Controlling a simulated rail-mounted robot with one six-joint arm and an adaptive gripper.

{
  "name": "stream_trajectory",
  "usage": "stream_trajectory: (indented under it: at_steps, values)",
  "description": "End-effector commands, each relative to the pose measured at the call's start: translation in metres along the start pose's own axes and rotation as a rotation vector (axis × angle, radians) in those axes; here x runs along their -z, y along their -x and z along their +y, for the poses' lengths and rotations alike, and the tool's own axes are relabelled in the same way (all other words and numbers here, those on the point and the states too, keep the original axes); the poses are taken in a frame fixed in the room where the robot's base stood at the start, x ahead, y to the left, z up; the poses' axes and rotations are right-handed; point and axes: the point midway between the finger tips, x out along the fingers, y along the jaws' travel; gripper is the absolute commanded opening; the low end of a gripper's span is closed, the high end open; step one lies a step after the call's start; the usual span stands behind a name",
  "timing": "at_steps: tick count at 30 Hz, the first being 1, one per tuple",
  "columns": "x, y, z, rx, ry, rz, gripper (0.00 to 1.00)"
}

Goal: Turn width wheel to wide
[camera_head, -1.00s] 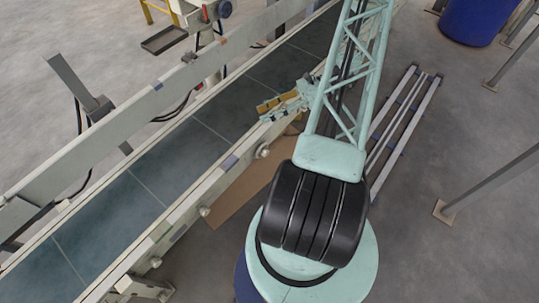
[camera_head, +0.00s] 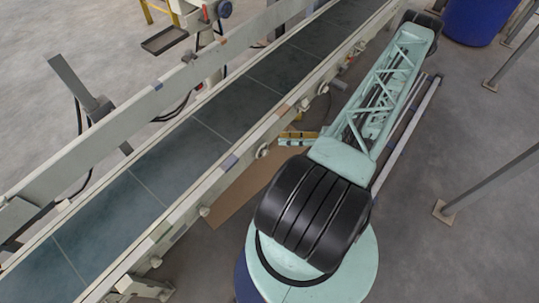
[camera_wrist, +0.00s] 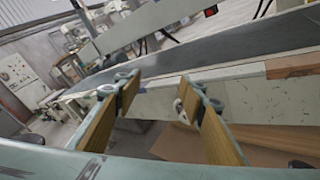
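I cannot tell for certain which part is the width wheel. A dark blue round handwheel (camera_head: 224,9) shows at the top of the head view, on a stand beyond the conveyor. My gripper (camera_wrist: 158,88) is open and empty in the wrist view, its two tan-padded fingers wide apart. They point towards the near side wall of the conveyor, with a small pale round fitting (camera_wrist: 181,107) seen between them. In the head view my gripper (camera_head: 297,138) is beside the conveyor's near rail, away from the blue handwheel, and partly hidden by my arm.
The conveyor (camera_head: 140,195) runs diagonally, with round knobs (camera_head: 262,151) along its near side. A brown board (camera_head: 232,193) lies below it. A blue drum (camera_head: 475,18) and grey posts (camera_head: 490,180) stand to the right. A cabinet (camera_wrist: 22,75) shows in the wrist view.

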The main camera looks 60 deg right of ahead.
Motion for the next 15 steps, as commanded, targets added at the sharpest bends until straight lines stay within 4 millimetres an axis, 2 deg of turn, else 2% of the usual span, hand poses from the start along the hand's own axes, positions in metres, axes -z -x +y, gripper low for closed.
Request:
stream_trajectory:
  at_steps: [15]
  values:
    - [0.084,0.024,-0.025,0.139,-0.171,-0.196,0.37]
